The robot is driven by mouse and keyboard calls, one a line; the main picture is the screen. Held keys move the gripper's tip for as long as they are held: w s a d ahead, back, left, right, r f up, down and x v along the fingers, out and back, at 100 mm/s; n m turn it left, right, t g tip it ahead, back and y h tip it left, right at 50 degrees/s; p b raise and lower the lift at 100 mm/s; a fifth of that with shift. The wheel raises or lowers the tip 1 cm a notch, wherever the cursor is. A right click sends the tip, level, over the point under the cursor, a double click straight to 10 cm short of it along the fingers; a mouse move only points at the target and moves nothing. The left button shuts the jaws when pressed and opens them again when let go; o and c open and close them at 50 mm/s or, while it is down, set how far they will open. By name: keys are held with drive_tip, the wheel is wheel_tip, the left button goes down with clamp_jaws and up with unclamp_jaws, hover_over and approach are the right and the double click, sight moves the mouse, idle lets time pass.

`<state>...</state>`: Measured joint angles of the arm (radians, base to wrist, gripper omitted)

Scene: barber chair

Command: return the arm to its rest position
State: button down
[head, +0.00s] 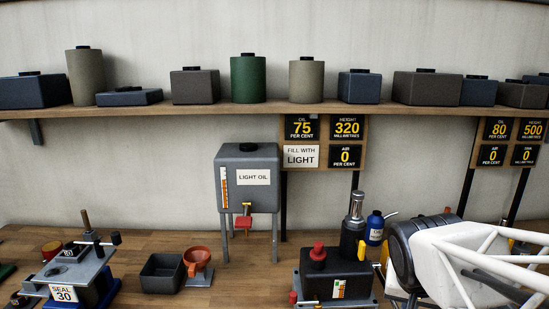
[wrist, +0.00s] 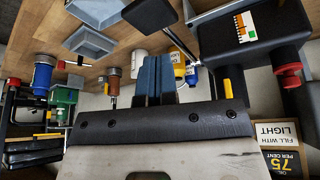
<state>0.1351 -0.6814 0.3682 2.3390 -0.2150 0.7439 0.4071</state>
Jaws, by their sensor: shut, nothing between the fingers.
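My gripper (wrist: 156,62) shows in the wrist view, its two blue-grey fingers side by side and shut with nothing between them. It extends from the dark bar across my pale wrist, over the wooden bench, and I see no contact with anything. In the head view, a white and black body that looks like my arm fills the lower right corner, close to the black pump unit (head: 335,272). The fingers cannot be made out there.
The grey light oil tank (head: 250,163) stands on legs mid-bench, with an orange funnel cup (head: 198,260) and open dark tray (head: 162,273) to its left. A blue bottle (head: 375,228) stands behind the pump unit. A loaded shelf (head: 215,111) runs along the wall above.

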drive_tip(key=s+a+n+g+y, duration=0.1)
drive_tip(key=s+a+n+y, duration=0.1)
drive_tip(key=s+a+n, duration=0.2)
drive_tip(key=s+a+r, duration=0.1)
drive_tip(key=s+a, duration=0.2)
drive_tip(key=shift+s+n, duration=0.25)
drive_tip(key=shift+n, duration=0.05)
